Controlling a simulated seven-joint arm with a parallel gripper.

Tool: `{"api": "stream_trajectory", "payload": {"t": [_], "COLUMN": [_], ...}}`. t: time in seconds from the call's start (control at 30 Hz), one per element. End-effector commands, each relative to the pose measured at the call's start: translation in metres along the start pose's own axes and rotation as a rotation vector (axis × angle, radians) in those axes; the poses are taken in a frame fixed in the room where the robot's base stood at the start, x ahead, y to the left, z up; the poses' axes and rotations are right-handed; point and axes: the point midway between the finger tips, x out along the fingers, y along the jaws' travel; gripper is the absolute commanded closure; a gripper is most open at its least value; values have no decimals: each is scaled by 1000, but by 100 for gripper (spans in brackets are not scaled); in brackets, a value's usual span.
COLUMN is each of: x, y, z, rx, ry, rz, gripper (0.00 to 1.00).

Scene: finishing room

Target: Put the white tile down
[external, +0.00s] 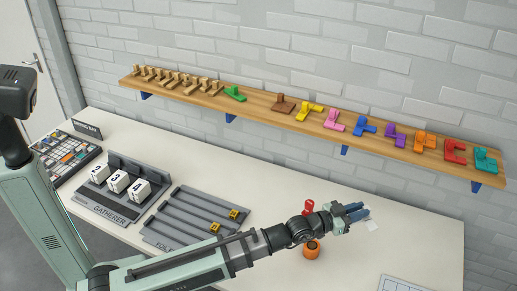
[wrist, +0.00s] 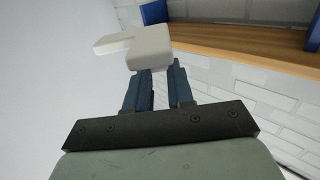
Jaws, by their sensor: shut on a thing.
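My gripper (external: 359,212) is over the right part of the white table, beyond the orange ring-shaped object. A small part of the white tile (external: 371,225) shows at its fingertips. In the wrist view, my gripper (wrist: 159,70) has its two blue fingers shut on the white tile (wrist: 150,48). The tile looks like a thick, stepped block, with one part sticking out to the left. It appears to be held clear of the table, but its exact height is hard to tell. The fingers hide part of it.
A wooden shelf (external: 262,104) on the brick wall holds several coloured pieces. An orange ring-shaped object (external: 311,250) and a red object (external: 309,207) stand close to my wrist. A grey rack (external: 185,217) and a gatherer tray (external: 108,208) are farther left. A pale panel (external: 405,284) lies at front right.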

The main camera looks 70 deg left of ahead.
Motion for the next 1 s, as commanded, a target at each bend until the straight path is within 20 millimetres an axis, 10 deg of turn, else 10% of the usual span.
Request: {"api": "stream_trajectory", "payload": {"t": [1.0], "x": [1], "y": [0], "z": [-9], "rx": [0], "ry": [2], "rz": [0], "gripper": [100]}}
